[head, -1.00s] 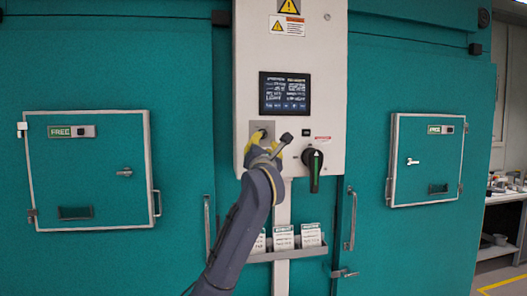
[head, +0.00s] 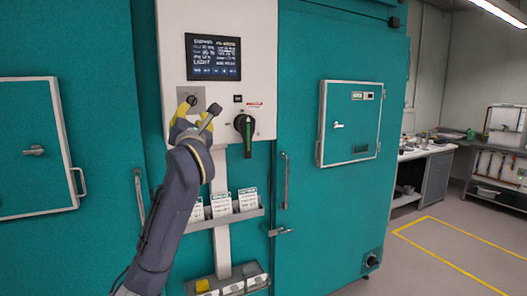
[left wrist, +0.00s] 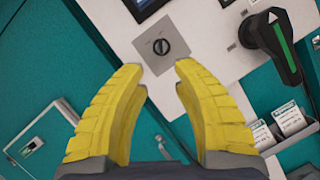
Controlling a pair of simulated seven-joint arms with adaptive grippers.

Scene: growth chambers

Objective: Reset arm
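My left gripper (head: 188,108) is raised in front of the white control panel (head: 240,34), near a grey plate with a round key switch (head: 191,100). In the left wrist view its two yellow fingers (left wrist: 160,80) are spread apart with nothing between them. The key switch (left wrist: 161,46) lies just beyond the fingertips, and a gap shows between. A black rotary handle with a green stripe (head: 245,134) is on the panel to the right, pointing up and down in the head view. My right gripper is in neither view.
Teal chamber doors flank the panel, with a small hatch (head: 350,122) on the right. A card rack (head: 236,214) and a lower tray (head: 228,281) sit below the panel. A workbench (head: 425,165) stands far right beyond open floor with yellow lines.

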